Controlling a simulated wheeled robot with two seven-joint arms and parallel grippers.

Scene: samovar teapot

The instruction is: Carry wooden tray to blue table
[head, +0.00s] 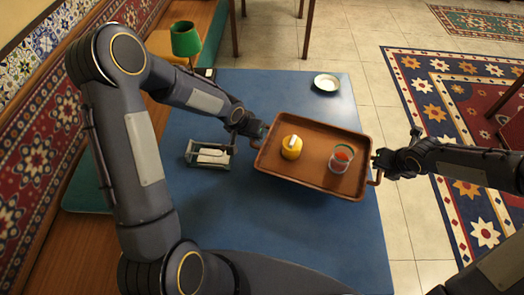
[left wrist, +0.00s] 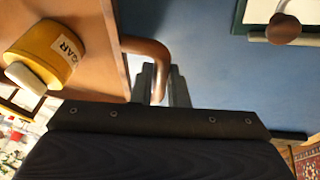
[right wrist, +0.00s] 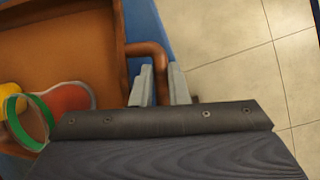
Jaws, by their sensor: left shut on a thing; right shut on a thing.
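The brown wooden tray (head: 318,172) is over the right part of the blue table (head: 240,240), slightly tilted in the head view. My left gripper (head: 262,134) is shut on the tray's left handle, which shows in the left wrist view (left wrist: 150,50). My right gripper (head: 380,166) is shut on the right handle, seen in the right wrist view (right wrist: 153,55). On the tray stand a yellow sugar pot (head: 291,150) with a white top and a glass (head: 342,159) with red contents and a green band. I cannot tell whether the tray touches the table.
A small rack (head: 211,155) stands on the table left of the tray. A white bowl (head: 327,82) sits near the far right corner and a green lamp (head: 186,40) at the far left. The table's front part is clear. Patterned rugs lie on the tiled floor at right.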

